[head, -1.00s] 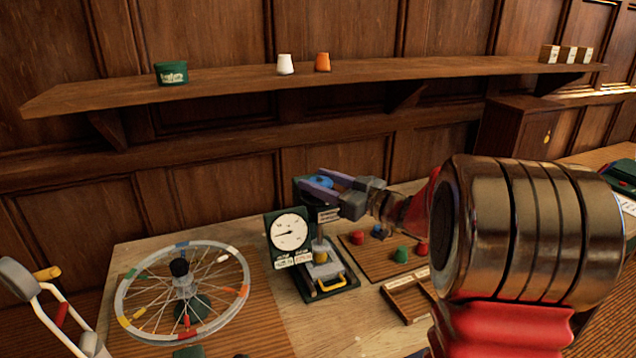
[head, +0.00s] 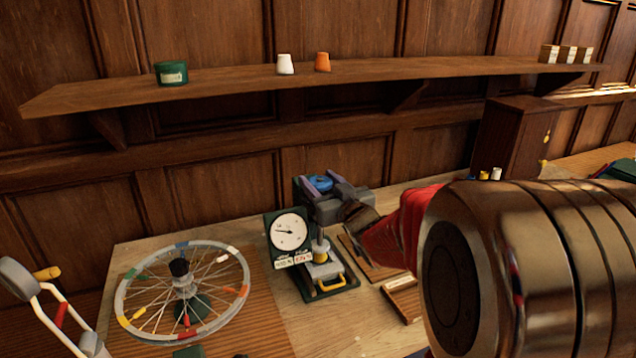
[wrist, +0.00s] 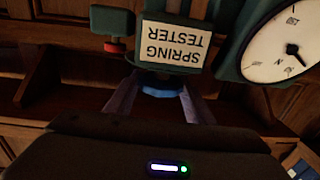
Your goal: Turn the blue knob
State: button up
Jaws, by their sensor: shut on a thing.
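The blue knob (head: 319,183) sits on top of the green spring tester, behind its dial. My gripper (head: 321,187) is shut on the knob, with a purple finger on either side of it. In the wrist view the knob (wrist: 160,91) shows as a blue rim between my two fingers, below the upside-down "SPRING TESTER" label (wrist: 172,44). The white dial (head: 290,232) faces forward, and its needle points to the left. The dial (wrist: 285,48) also shows at the right of the wrist view. My gripper's body hides part of the tester.
A spoked wheel (head: 182,290) on a stand is left of the tester. A wooden tray (head: 405,298) lies to the right, partly hidden by my arm. A shelf (head: 220,86) with small pots runs above the table along the panelled wall.

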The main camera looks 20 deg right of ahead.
jog(key=shift+m+h, duration=0.3)
jog(key=shift+h, duration=0.2)
jog(key=o, duration=1.1)
jog(key=shift+c, duration=0.2)
jog(key=shift+s, duration=0.1)
